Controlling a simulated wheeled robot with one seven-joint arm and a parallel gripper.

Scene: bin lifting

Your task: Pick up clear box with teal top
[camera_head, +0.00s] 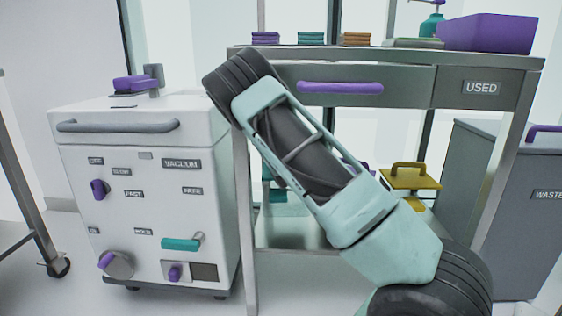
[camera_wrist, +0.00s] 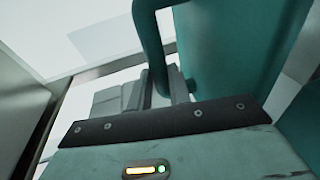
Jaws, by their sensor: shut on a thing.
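The teal top (camera_wrist: 235,50) fills the upper right of the wrist view, with a curved teal handle (camera_wrist: 150,45) beside it. My gripper (camera_wrist: 162,88) is shut on this handle, its grey fingers around the handle's lower end. In the head view, a teal part (camera_head: 277,194) of the box shows behind my arm, above the lower shelf. The clear body is mostly hidden, and my gripper is hidden there too. I cannot tell whether the box is clear of the shelf.
A steel table (camera_head: 400,54) with a purple-handled drawer stands above the lower shelf. A yellow-topped box (camera_head: 410,178) sits right of my arm. A white vacuum cabinet (camera_head: 145,200) stands left and a grey waste bin (camera_head: 545,225) right, close to the table legs.

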